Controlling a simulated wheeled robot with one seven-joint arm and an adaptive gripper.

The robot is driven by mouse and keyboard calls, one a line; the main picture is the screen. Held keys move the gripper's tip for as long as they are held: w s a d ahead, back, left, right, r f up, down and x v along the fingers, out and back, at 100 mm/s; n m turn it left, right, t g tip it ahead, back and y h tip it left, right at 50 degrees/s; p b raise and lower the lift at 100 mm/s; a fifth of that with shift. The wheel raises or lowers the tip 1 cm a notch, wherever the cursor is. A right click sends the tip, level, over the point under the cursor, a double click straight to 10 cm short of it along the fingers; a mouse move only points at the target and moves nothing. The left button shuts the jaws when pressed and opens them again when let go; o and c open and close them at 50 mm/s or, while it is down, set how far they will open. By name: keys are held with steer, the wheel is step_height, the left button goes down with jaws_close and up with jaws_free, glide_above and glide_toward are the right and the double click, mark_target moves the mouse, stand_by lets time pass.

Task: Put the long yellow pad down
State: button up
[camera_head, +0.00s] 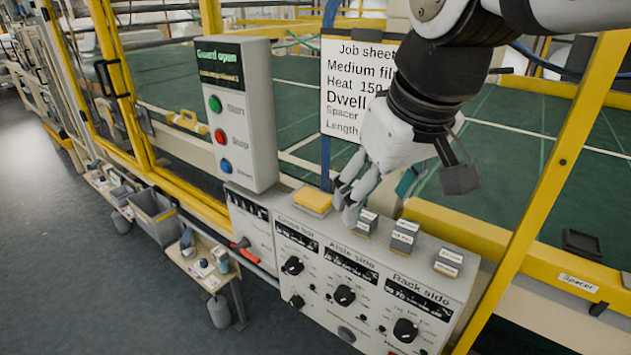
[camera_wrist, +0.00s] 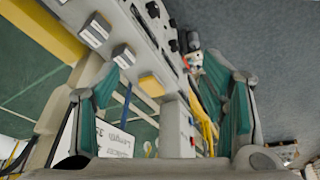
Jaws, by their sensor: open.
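A yellow pad (camera_head: 312,200) lies flat on top of the grey control console, at its left end beside the button post. It also shows in the wrist view (camera_wrist: 152,86), in the gap between my fingers. My gripper (camera_head: 372,196) hangs above the console, just right of the pad, with its fingers apart. The pad looks apart from the fingers, though the exact height gap cannot be told.
Several small grey labelled blocks (camera_head: 403,236) stand on the console top right of the pad. The button post (camera_head: 236,112) rises on the left, and a paper job sheet (camera_head: 352,88) stands behind. A yellow guard post (camera_head: 545,190) slants on the right.

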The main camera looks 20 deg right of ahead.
steer(key=s+f+m+t, duration=0.1)
steer(key=s+f, duration=0.2)
steer(key=s, duration=0.3)
steer(key=shift+s+f, duration=0.15)
steer(key=shift+f, duration=0.05)
steer(key=o, duration=0.8)
steer(key=shift+w+r, duration=0.15)
steer(key=shift+w, duration=0.1)
steer(key=n+g+h+p, duration=0.15)
steer(key=n+h, duration=0.35)
steer(key=n, duration=2)
glide_above(313, 196)
steer(key=s+a, duration=0.4)
steer(key=a, duration=0.1)
step_height(313, 196, down, 4)
steer(key=p+x, duration=0.1)
steer(key=x, duration=1.2)
steer(key=shift+w+a+f+p, duration=0.1)
steer(key=shift+w+f+p, duration=0.15)
steer(key=shift+f+p, duration=0.15)
